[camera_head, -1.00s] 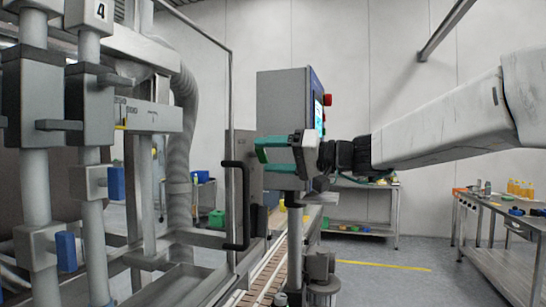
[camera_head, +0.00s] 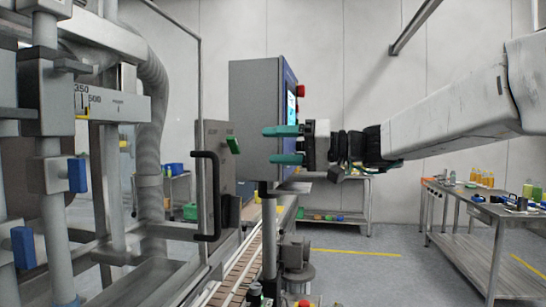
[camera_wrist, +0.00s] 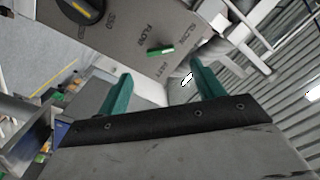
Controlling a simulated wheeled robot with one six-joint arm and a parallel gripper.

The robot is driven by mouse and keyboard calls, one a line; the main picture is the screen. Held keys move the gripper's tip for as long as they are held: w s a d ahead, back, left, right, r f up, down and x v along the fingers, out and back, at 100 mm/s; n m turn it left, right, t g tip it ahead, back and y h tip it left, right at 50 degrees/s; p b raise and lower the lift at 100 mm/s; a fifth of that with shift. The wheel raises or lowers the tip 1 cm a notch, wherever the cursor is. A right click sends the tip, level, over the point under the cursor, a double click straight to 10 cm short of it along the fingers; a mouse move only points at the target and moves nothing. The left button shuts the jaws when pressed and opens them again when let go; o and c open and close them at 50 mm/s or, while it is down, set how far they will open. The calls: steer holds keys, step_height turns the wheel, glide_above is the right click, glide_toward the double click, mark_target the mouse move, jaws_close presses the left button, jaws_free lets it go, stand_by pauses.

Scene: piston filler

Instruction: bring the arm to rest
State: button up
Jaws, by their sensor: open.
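My arm reaches in from the right in the head view. My gripper (camera_head: 283,145) has two green fingers spread apart with nothing between them. It is in front of the grey control box (camera_head: 256,108) with its lit screen and red button. In the wrist view both green fingers of my gripper (camera_wrist: 160,92) stand apart. Beyond them is a grey panel (camera_wrist: 120,32) marked FLOW and FAST, with a green piece (camera_wrist: 160,50) and a dark round knob (camera_wrist: 82,10). I cannot tell whether the gripper touches the control box.
The filler's columns and blue-knobbed clamps (camera_head: 77,175) fill the left. A steel table (camera_head: 470,215) with bottles stands at the right. Open floor (camera_head: 375,265) lies between.

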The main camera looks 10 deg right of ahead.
steer(key=s+d+f+m+g+h, duration=0.1)
steer(key=s+f+m+g+h, duration=0.15)
steer(key=s+f, duration=0.4)
steer(key=s+d+f+m+g+h, duration=0.2)
steer(key=s+f+h, duration=0.2)
steer(key=f, duration=0.6)
steer(key=s+d+f+h, duration=0.5)
steer(key=s+d+f, duration=0.1)
steer(key=s, duration=0.4)
steer(key=s+d+f+h, duration=0.5)
steer(key=s+d, duration=0.3)
steer(key=s, duration=0.3)
steer(key=shift+s+f, duration=0.25)
steer(key=shift+f, duration=0.5)
steer(key=shift+m+h, duration=0.25)
